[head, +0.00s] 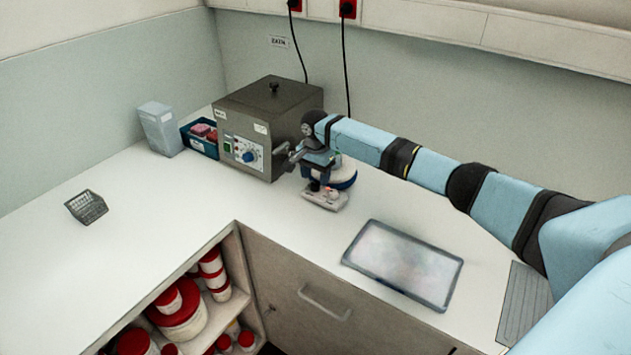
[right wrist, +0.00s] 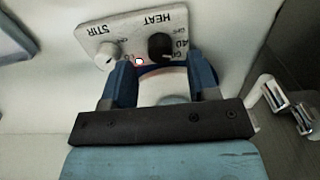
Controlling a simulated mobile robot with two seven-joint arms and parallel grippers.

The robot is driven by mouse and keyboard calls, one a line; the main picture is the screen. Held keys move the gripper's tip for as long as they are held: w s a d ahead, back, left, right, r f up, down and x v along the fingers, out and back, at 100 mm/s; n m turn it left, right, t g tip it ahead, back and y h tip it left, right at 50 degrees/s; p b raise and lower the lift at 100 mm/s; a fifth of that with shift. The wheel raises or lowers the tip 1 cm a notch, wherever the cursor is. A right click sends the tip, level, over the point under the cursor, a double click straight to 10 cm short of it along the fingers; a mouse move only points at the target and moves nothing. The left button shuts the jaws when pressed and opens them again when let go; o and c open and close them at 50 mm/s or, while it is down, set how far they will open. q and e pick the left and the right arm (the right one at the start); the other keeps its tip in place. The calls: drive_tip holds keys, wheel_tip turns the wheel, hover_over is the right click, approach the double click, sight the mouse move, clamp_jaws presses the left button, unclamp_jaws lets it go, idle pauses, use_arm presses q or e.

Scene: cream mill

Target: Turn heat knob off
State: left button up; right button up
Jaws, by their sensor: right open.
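The hotplate stirrer (head: 343,178) stands on the bench to the right of the grey heating box. In the right wrist view its front panel (right wrist: 130,28) shows upside down, with a black knob (right wrist: 160,46) by the HEAT label and a pale knob (right wrist: 106,53) by the STIR label. A small red light (right wrist: 140,61) glows between them. My right gripper (right wrist: 160,72) is open, its two dark blue fingers pointing at the panel around the heat knob's side. I cannot tell whether they touch it. In the head view my right gripper (head: 318,182) is above the panel. My left gripper is not in view.
The grey heating box (head: 268,112) with a blue dial stands close behind. A blue tray (head: 197,143) and pale container (head: 160,128) are left of it. A wire basket (head: 86,206) and flat tray (head: 404,263) lie on the bench.

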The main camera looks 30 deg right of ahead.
drive_tip(key=shift+f, duration=1.35)
drive_tip(key=c, duration=0.9)
drive_tip(key=n+p, duration=0.3)
drive_tip(key=p, duration=0.1)
drive_tip(key=shift+r, duration=0.2)
drive_tip(key=shift+a+n, duration=0.1)
drive_tip(key=shift+n, duration=0.4)
drive_tip(key=shift+w+f+n+p, duration=0.1)
drive_tip(key=shift+f+n+p, duration=0.05)
drive_tip(key=shift+n+p, duration=0.15)
